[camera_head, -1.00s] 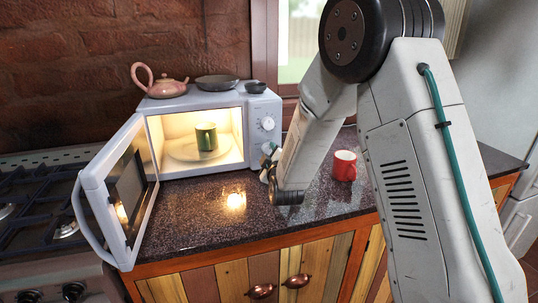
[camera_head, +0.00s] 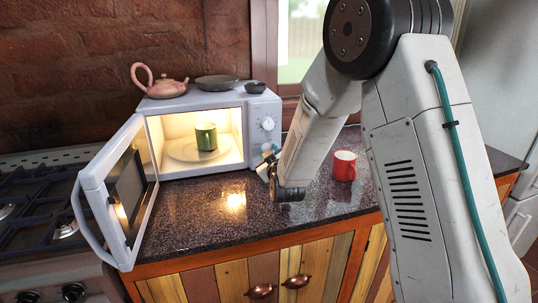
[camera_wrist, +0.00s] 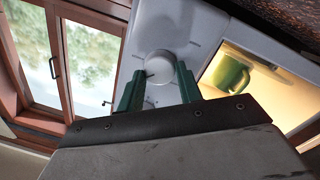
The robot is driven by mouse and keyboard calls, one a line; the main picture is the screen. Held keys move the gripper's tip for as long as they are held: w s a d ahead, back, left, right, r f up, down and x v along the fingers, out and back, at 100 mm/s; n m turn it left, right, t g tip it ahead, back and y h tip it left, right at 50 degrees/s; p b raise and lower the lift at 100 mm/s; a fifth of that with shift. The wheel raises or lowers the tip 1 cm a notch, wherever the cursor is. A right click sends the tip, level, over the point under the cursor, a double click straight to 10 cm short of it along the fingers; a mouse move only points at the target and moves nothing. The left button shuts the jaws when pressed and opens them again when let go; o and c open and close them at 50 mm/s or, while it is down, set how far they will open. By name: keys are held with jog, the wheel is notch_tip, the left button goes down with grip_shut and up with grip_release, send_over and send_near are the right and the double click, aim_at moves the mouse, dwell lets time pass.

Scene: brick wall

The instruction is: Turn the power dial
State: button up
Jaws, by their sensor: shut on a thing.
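A white microwave (camera_head: 208,96) stands on the counter with its door (camera_head: 120,190) swung open to the left. Its upper dial (camera_head: 267,123) shows uncovered on the right-hand panel. My gripper (camera_head: 268,158) is at the lower part of that panel, below the upper dial. In the wrist view a round white dial (camera_wrist: 158,64) lies between the green fingers of my gripper (camera_wrist: 161,72). The fingers are shut on this lower dial, one on each side. The head view largely hides it behind the fingers. Its label is not readable.
A green mug (camera_head: 206,136) sits on the plate inside the lit microwave. A red mug (camera_head: 344,166) stands on the counter right of my gripper. A pink teapot (camera_head: 160,83) and dark dishes (camera_head: 216,82) rest on the microwave. A stove (camera_head: 40,210) is at left.

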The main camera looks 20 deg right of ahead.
jog(key=shift+d+r+m+g+y, duration=0.15)
jog(key=shift+m+y, duration=0.1)
jog(key=shift+m, duration=1.75)
jog(key=shift+a+m+g+y, duration=0.15)
jog(key=shift+m+y, duration=0.1)
jog(key=shift+m, duration=1.75)
jog(key=shift+d, duration=0.15)
jog(key=o, duration=1)
jog(key=shift+s, duration=0.1)
jog(key=s, duration=0.7)
jog(key=shift+s+r, duration=0.3)
jog(key=shift+r, duration=0.1)
